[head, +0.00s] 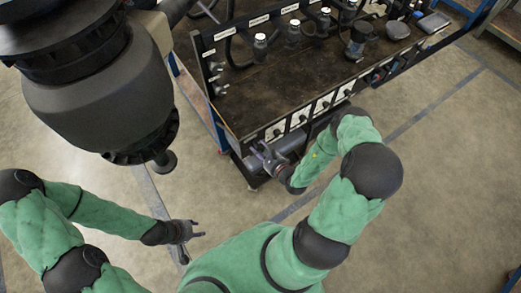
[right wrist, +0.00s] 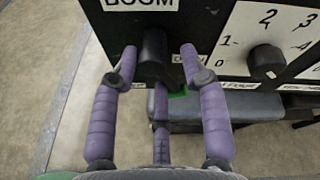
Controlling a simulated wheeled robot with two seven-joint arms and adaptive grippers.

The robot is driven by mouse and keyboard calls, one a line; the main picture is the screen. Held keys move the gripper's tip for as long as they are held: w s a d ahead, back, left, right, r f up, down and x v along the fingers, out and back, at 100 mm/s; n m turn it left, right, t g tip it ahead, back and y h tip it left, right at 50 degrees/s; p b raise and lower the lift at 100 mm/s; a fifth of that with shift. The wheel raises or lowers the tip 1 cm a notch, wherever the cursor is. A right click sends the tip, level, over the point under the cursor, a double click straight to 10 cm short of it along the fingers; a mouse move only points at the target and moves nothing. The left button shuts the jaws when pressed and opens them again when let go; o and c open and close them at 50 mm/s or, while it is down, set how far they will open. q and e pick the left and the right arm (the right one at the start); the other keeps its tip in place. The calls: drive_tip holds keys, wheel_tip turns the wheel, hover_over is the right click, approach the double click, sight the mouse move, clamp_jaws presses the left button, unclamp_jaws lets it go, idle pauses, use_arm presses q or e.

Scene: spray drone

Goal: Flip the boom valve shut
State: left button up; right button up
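The boom valve is a black lever handle (right wrist: 153,55) under a white BOOM label (right wrist: 140,3) on a dark panel in the right wrist view. It points downward and toward the camera. My right gripper (right wrist: 160,62) is open, with its purple fingers on either side of the handle and a third finger below. I cannot tell whether any finger touches it. In the head view my right gripper (head: 268,156) is at the bench's near corner, where the handle is too small to make out. My left gripper (head: 196,230) is open and empty above the floor.
A numbered dial (right wrist: 266,60) is just right of the valve. A green piece (right wrist: 178,94) shows below the handle. The bench (head: 300,72) holds several bottles and labelled fittings. A large dark nozzle-like body (head: 100,95) hangs at upper left. The floor at right is clear.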

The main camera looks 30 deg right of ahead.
drive_tip(key=shift+s+a, duration=0.1)
idle(0.3)
drive_tip(key=v, duration=1.2)
